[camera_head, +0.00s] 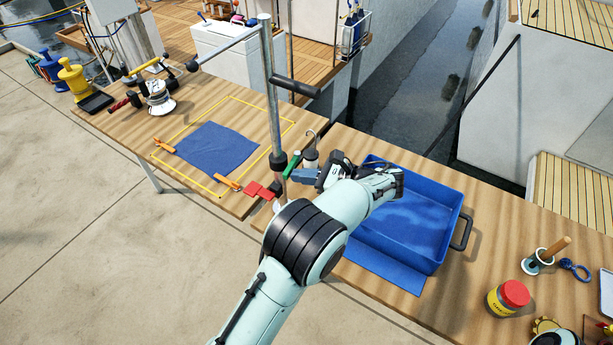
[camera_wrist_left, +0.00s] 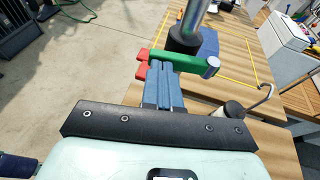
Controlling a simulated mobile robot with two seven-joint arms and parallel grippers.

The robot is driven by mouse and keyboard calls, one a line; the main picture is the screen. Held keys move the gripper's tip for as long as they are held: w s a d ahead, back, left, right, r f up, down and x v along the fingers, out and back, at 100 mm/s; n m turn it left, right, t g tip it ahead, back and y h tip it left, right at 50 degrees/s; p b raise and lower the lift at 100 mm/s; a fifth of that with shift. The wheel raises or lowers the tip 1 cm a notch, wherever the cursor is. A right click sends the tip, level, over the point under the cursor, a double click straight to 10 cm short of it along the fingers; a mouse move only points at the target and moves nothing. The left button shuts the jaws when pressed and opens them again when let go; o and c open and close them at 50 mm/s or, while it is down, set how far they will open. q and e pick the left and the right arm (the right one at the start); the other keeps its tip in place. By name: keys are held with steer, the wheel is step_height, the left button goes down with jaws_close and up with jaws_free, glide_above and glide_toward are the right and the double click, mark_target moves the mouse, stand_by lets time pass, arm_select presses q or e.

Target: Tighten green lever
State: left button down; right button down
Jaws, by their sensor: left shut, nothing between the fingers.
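The green lever (camera_head: 291,164) sits at the base of the upright metal pole (camera_head: 270,95), above the wooden table. In the left wrist view the green lever (camera_wrist_left: 185,60) runs sideways just beyond my fingertips, with a rounded grey end at its right. My left gripper (camera_head: 297,174) has its blue fingers shut with nothing between them. In the left wrist view the gripper (camera_wrist_left: 161,68) points at the lever's left part; whether they touch I cannot tell. My right gripper does not show.
A red piece (camera_head: 262,190) lies near the pole's base. A blue tray (camera_head: 448,235) stands to the right of my arm. A black handle (camera_head: 295,86) juts from the pole. A blue cloth (camera_head: 217,149) lies inside a yellow outline. A red-lidded jar (camera_head: 508,298) stands at the right.

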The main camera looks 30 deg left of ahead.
arm_select(q)
steer(key=shift+a, duration=0.1)
steer(key=shift+w+a+m+t+p, duration=0.1)
steer(key=shift+a+m+t+p, duration=0.45)
steer(key=shift+t+p, duration=0.45)
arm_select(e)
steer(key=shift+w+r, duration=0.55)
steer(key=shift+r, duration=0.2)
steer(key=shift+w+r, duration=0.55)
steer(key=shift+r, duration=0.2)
